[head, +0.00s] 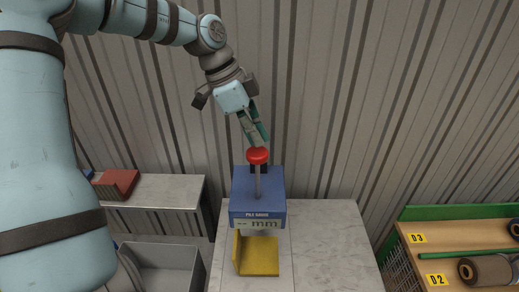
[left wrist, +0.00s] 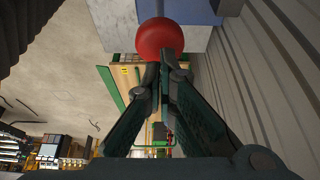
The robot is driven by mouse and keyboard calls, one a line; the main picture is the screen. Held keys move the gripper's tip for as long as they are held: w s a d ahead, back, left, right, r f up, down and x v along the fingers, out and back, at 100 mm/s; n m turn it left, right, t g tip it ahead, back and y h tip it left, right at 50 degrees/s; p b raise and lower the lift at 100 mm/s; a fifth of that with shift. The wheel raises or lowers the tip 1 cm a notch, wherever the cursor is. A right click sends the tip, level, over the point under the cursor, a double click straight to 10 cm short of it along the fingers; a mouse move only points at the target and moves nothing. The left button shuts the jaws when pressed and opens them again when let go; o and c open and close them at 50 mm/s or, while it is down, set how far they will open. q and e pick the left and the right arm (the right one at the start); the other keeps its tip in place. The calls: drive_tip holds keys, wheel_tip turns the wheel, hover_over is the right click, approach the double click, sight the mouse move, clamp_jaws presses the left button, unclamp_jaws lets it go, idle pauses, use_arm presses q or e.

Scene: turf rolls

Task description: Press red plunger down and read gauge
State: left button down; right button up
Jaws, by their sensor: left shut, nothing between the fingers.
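The red plunger (head: 257,156) is a round red knob on a thin metal rod, standing upright out of the blue pile gauge (head: 258,188). The gauge's front has a label and a small display reading "mm"; I cannot make out a number. A yellow bracket (head: 257,268) sits below the gauge. My left gripper (head: 260,143) is shut and empty, with its tips just above the knob; I cannot tell if they touch it. In the left wrist view the knob (left wrist: 159,38) lies right at the fingertips (left wrist: 163,62). My right gripper is not in view.
The gauge stands on a pale table (head: 335,250) with clear surface to its right. A shelf (head: 170,190) with a red-brown block (head: 115,184) and a grey bin (head: 165,268) are at left. A rack (head: 465,245) with rolls stands at right. A corrugated wall is behind.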

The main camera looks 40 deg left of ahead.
sight(251, 152)
use_arm(q)
drive_tip(key=shift+s+a, duration=0.1)
drive_tip(key=shift+f, duration=0.1)
drive_tip(key=shift+f+b, duration=3.05)
drive_tip(key=shift+f, duration=0.3)
drive_tip(key=shift+f+b, duration=2.25)
drive_tip(key=shift+f, duration=0.35)
drive_tip(key=shift+r, duration=0.2)
wheel_tip(251, 152, up, 15)
drive_tip(key=p, duration=1.2)
drive_tip(key=shift+r, duration=0.1)
